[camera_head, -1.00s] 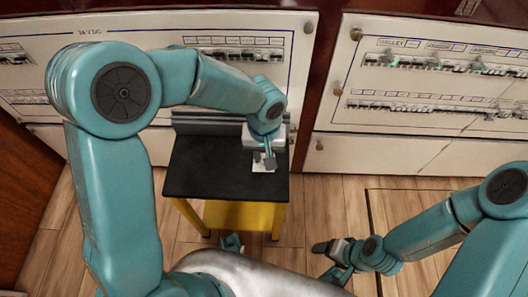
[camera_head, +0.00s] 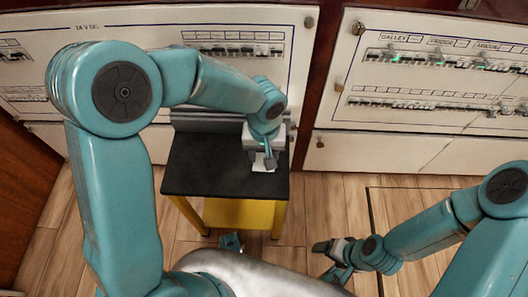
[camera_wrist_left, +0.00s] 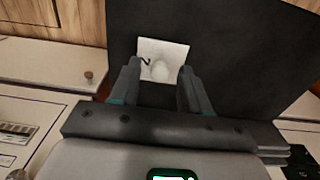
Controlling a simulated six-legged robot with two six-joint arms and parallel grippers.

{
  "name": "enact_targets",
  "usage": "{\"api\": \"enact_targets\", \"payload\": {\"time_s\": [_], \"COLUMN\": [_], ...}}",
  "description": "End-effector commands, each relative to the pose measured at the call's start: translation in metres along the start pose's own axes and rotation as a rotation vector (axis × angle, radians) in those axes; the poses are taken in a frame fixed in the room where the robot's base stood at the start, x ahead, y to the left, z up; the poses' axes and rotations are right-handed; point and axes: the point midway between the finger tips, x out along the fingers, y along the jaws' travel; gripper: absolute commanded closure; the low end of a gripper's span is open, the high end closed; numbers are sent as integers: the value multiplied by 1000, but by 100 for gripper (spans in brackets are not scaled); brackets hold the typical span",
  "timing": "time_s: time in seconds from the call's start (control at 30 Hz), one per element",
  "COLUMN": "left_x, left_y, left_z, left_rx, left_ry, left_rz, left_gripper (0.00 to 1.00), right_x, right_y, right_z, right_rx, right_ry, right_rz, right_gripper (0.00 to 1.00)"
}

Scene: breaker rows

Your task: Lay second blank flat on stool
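A white blank (camera_head: 263,165) lies on the black top of the stool (camera_head: 205,177), near its right side. In the left wrist view the blank (camera_wrist_left: 163,60) looks flat, with a small dark mark and a rounded faint patch on it. My left gripper (camera_head: 264,160) points down over the blank. In the left wrist view its two fingers (camera_wrist_left: 160,72) are spread apart, and their tips overlap the blank's side edges in the picture. Contact cannot be told. Only one blank is distinguishable. My right gripper (camera_head: 321,247) is low over the floor, away from the stool; its finger gap is unclear.
White breaker panels stand behind the stool, one on the left (camera_head: 150,50) and one on the right (camera_head: 430,85) with several green lights. A yellow lower part (camera_head: 238,213) shows under the stool top. The left of the stool top is bare. Wood floor (camera_head: 335,195) lies to the right.

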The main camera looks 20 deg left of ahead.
Motion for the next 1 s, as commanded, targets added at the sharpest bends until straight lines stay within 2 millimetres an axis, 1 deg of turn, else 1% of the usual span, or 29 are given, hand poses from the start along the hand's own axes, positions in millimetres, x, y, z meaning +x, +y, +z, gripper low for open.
{"api": "enact_targets", "payload": {"time_s": [0.27,0.37,0.47,0.8,0.9,1.0], "left_x": [-1,-7,-23,-113,-134,-150], "left_y": [0,0,0,1,0,0], "left_z": [0,0,-1,-1,-1,0], "left_rx": [0,0,-2,0,0,0], "left_ry": [0,1,3,4,3,2], "left_rz": [0,1,2,3,2,2], "left_gripper": [49,49,49,49,49,49], "right_x": [0,-3,-10,-40,-47,-51], "right_y": [0,-1,-4,-15,-17,-18], "right_z": [0,0,0,1,1,1], "right_rx": [0,0,0,0,0,0], "right_ry": [0,0,0,0,0,0], "right_rz": [0,0,0,0,0,0], "right_gripper": [21,21,21,21,21,21]}}
